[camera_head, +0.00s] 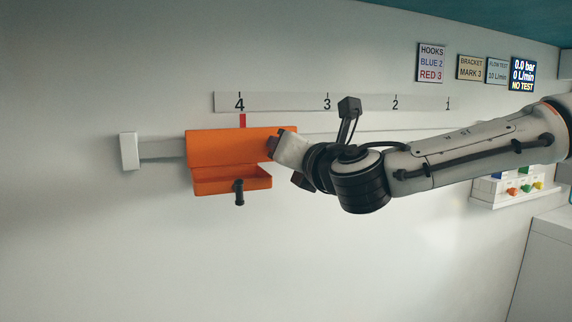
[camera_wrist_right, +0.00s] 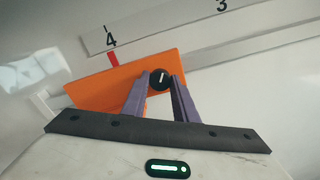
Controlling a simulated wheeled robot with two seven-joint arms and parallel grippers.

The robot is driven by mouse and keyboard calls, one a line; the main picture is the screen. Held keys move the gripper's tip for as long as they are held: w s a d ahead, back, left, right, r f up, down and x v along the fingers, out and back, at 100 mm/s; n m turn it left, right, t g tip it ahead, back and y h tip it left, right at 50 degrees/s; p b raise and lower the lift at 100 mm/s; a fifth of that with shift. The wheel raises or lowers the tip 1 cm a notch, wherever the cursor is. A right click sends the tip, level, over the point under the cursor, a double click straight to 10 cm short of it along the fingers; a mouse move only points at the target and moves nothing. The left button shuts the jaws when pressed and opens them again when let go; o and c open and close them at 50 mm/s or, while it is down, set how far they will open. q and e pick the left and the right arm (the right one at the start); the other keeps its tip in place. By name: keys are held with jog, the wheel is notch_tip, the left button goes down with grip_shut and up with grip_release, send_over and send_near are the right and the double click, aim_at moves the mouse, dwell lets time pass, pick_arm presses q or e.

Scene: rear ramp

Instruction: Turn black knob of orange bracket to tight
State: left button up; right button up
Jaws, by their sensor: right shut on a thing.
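The orange bracket (camera_head: 228,148) sits on a horizontal wall rail, its red pointer (camera_head: 242,120) at mark 4. It also shows in the right wrist view (camera_wrist_right: 98,88). The black knob (camera_wrist_right: 160,84) is on the bracket's face and bears a short, slightly tilted white line. My right gripper (camera_wrist_right: 160,77) is shut on the knob, with one purple finger on each side. In the head view my right gripper (camera_head: 274,147) is at the bracket's right end and hides the knob. My left gripper is not in view.
A numbered scale (camera_head: 285,103) runs above the rail. A black peg (camera_head: 239,195) juts out below the bracket. Signs (camera_head: 431,63) hang at the upper right, one reading bracket mark 3. A white shelf (camera_head: 500,197) with coloured parts is at the right. The wall below the bracket is clear.

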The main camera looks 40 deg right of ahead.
jog(key=m+b, duration=0.7)
jog(key=m, duration=0.5)
jog(key=shift+r+b, duration=0.1)
jog(key=shift+b, duration=0.2)
dwell(0.3)
jog(key=o, duration=1)
jog(key=shift+a, duration=0.1)
jog(key=v, duration=1)
jog(key=shift+s, duration=0.15)
